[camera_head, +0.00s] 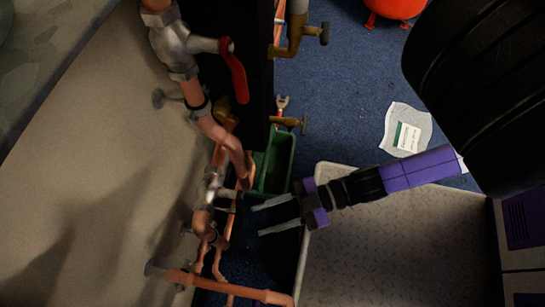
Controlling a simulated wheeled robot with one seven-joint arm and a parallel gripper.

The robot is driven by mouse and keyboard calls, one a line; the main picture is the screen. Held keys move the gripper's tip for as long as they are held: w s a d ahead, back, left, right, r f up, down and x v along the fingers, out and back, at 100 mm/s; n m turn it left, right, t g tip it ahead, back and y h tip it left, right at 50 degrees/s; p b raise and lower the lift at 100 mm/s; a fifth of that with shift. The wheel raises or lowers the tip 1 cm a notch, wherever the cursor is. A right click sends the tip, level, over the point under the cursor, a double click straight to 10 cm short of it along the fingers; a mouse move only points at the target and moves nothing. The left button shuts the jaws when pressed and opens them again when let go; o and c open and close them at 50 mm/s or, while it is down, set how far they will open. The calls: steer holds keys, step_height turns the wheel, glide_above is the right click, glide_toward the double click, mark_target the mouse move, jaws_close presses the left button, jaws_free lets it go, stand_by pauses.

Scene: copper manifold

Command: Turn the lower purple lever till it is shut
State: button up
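My gripper (256,220) is at the lower middle, its two pale fingers spread apart and pointing left toward the pipes. Nothing shows between the fingers. A lower valve body (212,187), silvery, sits on the copper pipework just left of my fingertips, with a short stem pointing right. A reddish-brown lever-like piece (247,172) is near that stem, above my fingertips; I cannot tell for certain that it is the lower lever, and it does not look clearly purple. The upper valve (172,45) has a red lever (236,76) hanging downward. Contact with the fingers is not visible.
A copper pipe (215,283) runs across below my gripper. A green bin (273,165) stands behind the pipes. Brass taps (288,122) stick out above it. A pale treaded platform (400,240) lies under my arm. The wall (90,190) fills the left.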

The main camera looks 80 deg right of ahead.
steer(key=shift+s+d+r+m+t+h, duration=0.15)
steer(key=shift+r+m+h, duration=0.5)
steer(key=shift+r, duration=0.25)
steer(key=shift+s+d+r+m+t+h, duration=0.2)
steer(key=shift+r+m+h, duration=0.4)
steer(key=shift+r, duration=0.35)
steer(key=shift+s+d+r+m+t+h, duration=0.15)
steer(key=shift+r+m+h, duration=0.45)
steer(key=shift+r, duration=0.3)
